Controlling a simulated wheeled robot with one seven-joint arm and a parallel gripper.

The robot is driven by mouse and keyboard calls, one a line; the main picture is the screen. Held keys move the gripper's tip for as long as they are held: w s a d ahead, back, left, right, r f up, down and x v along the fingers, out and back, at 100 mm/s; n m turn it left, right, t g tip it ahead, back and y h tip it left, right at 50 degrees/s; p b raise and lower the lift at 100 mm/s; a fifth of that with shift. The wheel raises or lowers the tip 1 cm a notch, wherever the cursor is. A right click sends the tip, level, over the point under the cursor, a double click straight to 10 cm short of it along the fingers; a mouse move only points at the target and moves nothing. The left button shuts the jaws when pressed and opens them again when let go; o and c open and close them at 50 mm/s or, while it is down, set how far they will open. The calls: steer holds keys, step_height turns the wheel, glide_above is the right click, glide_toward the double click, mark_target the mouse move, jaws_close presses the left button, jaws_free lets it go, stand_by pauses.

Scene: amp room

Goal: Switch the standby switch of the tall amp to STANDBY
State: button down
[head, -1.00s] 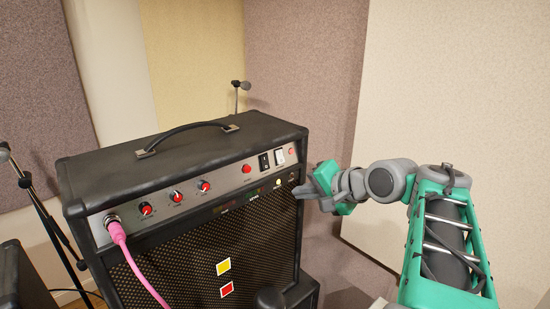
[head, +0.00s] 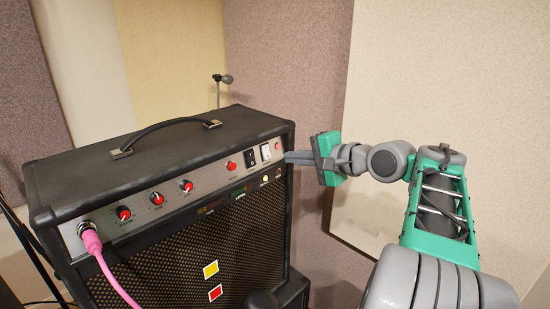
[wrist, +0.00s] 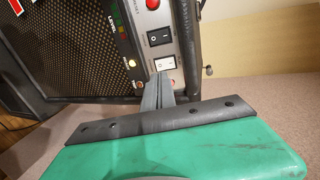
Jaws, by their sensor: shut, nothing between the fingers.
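The tall amp (head: 150,165) is a black cabinet with a silver control panel along its upper front. Near the panel's right end are a black rocker switch (head: 250,158) and a white rocker switch (head: 265,152). The wrist view also shows the black switch (wrist: 159,38) and the white switch (wrist: 165,63). Their labels are too small to read, so I cannot tell which is standby. My gripper (head: 288,157) is shut and empty at the panel's right end. In the wrist view its fingertips (wrist: 158,82) are just below the white switch; I cannot tell whether they touch the panel.
A pink cable (head: 100,255) plugs into the panel's left end. Red knobs (head: 157,198), a red button (head: 231,165) and a red light (head: 278,146) share the panel. A handle (head: 165,135) tops the amp. A microphone (head: 222,78) stands behind. A pale wall panel (head: 430,80) is at right.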

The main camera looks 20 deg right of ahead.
mark_target(268, 159)
steer(key=x, duration=0.7)
steer(key=shift+w, duration=0.1)
steer(key=shift+w+a+p, duration=0.1)
steer(key=shift+p, duration=0.95)
steer(key=shift+f+p, duration=0.2)
steer(key=shift+p, duration=0.25)
steer(key=shift+f+b, duration=0.3)
steer(key=shift+b, duration=0.05)
steer(key=shift+w+r+p, duration=0.1)
steer(key=shift+r+p, duration=0.7)
steer(key=shift+r, duration=0.45)
steer(key=shift+p, duration=0.4)
steer(key=f+v, duration=0.1)
steer(key=v, duration=1.3)
steer(key=shift+f, duration=0.2)
